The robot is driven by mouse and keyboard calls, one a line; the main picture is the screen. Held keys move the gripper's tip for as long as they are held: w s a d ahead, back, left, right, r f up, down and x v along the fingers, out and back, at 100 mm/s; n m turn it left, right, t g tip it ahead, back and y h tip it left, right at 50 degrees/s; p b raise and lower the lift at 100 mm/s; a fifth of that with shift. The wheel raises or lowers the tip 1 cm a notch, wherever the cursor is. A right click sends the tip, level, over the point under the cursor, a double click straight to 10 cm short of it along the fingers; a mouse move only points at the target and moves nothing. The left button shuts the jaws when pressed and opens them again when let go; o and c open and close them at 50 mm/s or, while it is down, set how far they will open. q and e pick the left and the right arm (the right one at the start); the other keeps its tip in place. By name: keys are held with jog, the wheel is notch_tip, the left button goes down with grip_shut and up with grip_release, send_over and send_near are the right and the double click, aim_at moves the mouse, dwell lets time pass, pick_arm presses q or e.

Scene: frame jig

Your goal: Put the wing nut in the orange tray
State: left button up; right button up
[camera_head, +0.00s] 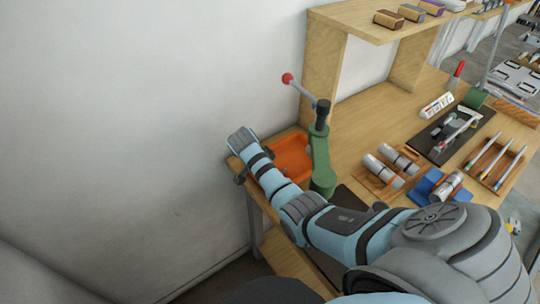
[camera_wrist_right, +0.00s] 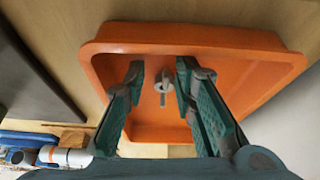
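The orange tray (camera_head: 290,155) lies on the wooden bench at its left end in the head view, partly hidden by my right arm. In the right wrist view the orange tray (camera_wrist_right: 220,42) fills most of the picture below the gripper. The grey wing nut (camera_wrist_right: 164,84) shows against the tray's floor, between the fingers in the picture. It seems to touch neither finger, but its exact height is hard to tell. My right gripper (camera_wrist_right: 160,92) is open, with its fingers apart over the tray. My left gripper is not in view.
A green press (camera_head: 321,165) with a red-knobbed lever stands beside the tray. Farther right are wooden holders with grey cylinders (camera_head: 380,172), a blue holder (camera_head: 428,184) and a dark mat (camera_head: 470,140). A shelf (camera_head: 365,25) rises behind; the white wall is close on the left.

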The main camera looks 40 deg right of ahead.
jog(key=p+v, duration=0.1)
jog(key=v, duration=1.1)
jog(key=shift+p, duration=0.3)
jog(key=shift+d+r, duration=0.1)
jog(key=shift+r, duration=0.05)
